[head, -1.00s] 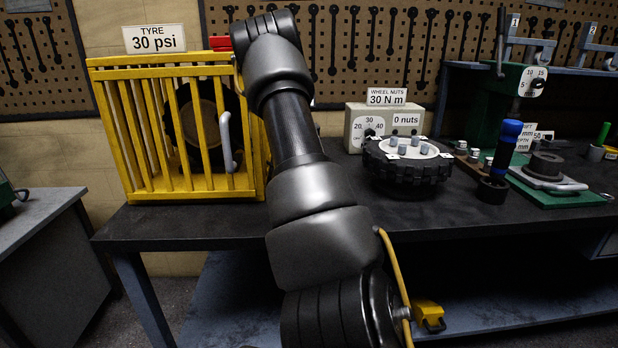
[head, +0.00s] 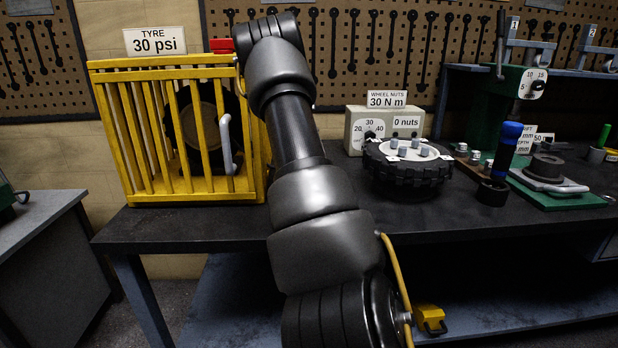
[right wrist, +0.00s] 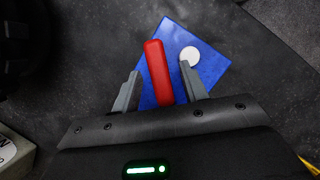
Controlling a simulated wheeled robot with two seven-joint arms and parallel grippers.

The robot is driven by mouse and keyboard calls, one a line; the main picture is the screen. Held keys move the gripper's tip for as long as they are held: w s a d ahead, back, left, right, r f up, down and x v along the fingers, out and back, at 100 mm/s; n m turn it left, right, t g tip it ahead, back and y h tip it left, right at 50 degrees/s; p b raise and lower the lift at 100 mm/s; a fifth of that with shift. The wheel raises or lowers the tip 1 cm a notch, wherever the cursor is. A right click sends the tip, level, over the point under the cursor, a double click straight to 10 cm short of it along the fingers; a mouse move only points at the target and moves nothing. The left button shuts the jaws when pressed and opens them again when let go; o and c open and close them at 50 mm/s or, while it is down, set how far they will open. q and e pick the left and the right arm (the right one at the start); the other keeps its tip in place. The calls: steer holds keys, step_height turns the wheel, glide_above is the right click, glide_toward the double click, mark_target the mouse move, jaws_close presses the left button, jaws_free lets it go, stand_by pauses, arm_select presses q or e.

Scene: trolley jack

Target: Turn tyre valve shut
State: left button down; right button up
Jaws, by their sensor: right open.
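In the right wrist view, a red lever (right wrist: 158,72) lies over a blue square plate (right wrist: 202,65). A white round disc (right wrist: 190,56) sits on the plate to the right of the lever. My right gripper (right wrist: 157,82) is open, with one finger on each side of the lever. The left finger stands apart from it, and a gap also shows on the right. In the head view my arm hides this valve and the gripper. The tyre (head: 198,125) stands inside a yellow cage (head: 165,198) under a "30 psi" sign (head: 154,41). My left gripper is not in view.
A wheel-nut box (head: 357,122) and a wheel with nuts (head: 408,176) stand right of my arm. A blue-topped tool (head: 506,150) and a green press (head: 505,100) are further right. The bench front (head: 440,222) is clear.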

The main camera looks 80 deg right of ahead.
steer(key=shift+r, duration=0.3)
step_height(320, 180, up, 3)
steer(key=shift+f, duration=0.15)
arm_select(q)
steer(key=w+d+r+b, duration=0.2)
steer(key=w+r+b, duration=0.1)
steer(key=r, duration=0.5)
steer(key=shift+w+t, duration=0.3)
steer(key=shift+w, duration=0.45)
arm_select(e)
steer(key=s+a+r, duration=0.4)
steer(key=a+r, duration=0.5)
steer(key=a, duration=0.4)
steer(key=shift+a+r, duration=0.25)
steer(key=shift+r, duration=0.1)
